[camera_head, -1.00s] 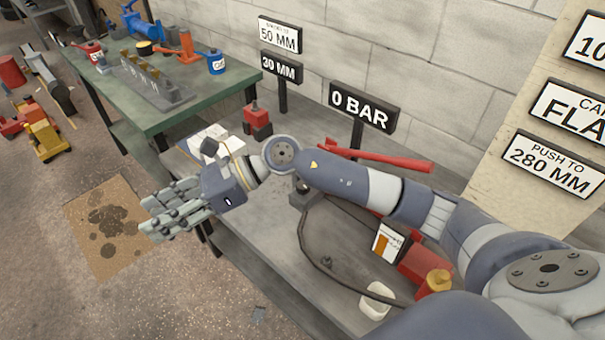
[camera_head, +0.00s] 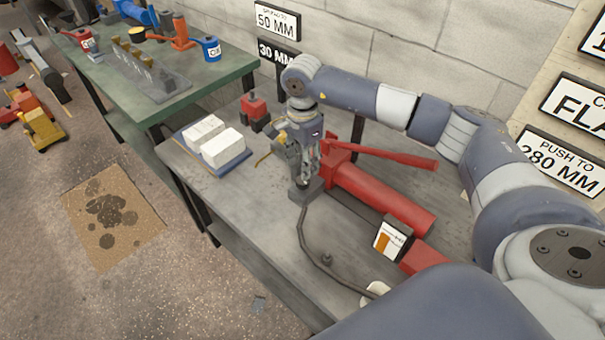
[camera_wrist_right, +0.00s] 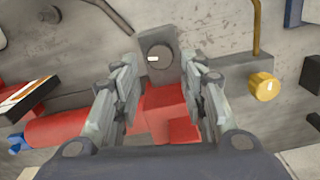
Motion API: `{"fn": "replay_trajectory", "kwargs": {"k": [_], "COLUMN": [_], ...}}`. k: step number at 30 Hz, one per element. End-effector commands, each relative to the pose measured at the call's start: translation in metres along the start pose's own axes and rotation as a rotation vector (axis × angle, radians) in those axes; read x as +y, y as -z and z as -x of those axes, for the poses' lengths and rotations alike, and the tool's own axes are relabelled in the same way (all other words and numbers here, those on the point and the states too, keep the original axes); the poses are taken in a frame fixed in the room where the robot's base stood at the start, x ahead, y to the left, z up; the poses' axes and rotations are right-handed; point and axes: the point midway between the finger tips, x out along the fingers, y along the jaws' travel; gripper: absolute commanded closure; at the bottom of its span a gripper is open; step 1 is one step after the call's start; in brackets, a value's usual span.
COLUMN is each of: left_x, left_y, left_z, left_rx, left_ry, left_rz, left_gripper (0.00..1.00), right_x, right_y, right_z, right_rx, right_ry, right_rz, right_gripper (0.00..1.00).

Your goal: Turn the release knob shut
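The red hand pump (camera_head: 385,197) lies on the grey bench, with a long red handle (camera_head: 385,153). In the right wrist view this block carries a round dark knob (camera_wrist_right: 160,57) with a white mark, probably the release knob. My right gripper (camera_head: 307,180) points down over the block. In the right wrist view its fingers (camera_wrist_right: 160,80) are spread and empty, with the knob beyond and between their tips. In the head view the gripper hides the knob. My left gripper is out of view.
White blocks (camera_head: 222,147) on a blue plate lie at the bench's left end, with a red item (camera_head: 254,112) behind. A brass knob (camera_wrist_right: 263,86) is right in the wrist view. Bench is clear left of the hose.

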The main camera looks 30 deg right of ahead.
Motion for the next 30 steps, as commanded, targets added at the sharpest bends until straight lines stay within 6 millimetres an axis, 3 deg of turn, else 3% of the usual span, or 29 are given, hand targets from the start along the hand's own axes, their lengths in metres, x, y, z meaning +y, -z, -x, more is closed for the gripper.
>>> {"fn": "replay_trajectory", "kwargs": {"k": [9,21,22,26,30], "left_x": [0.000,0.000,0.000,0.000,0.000], "left_y": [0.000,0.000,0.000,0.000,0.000], "left_z": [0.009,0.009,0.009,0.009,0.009], "left_rx": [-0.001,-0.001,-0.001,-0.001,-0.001], "left_ry": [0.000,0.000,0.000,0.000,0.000], "left_rz": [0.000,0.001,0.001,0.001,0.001], "left_gripper": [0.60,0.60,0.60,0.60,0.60], "right_x": [0.000,0.000,0.000,0.000,0.000], "right_y": [-0.001,-0.001,-0.001,-0.001,-0.001], "right_z": [-0.050,-0.060,-0.060,-0.060,-0.060], "right_rx": [-0.002,-0.001,-0.001,-0.002,-0.002], "right_ry": [-0.002,0.001,0.001,0.001,0.001], "right_rz": [-0.001,0.000,0.000,0.000,0.000], "right_gripper": [0.61,0.61,0.63,0.93,0.93]}}
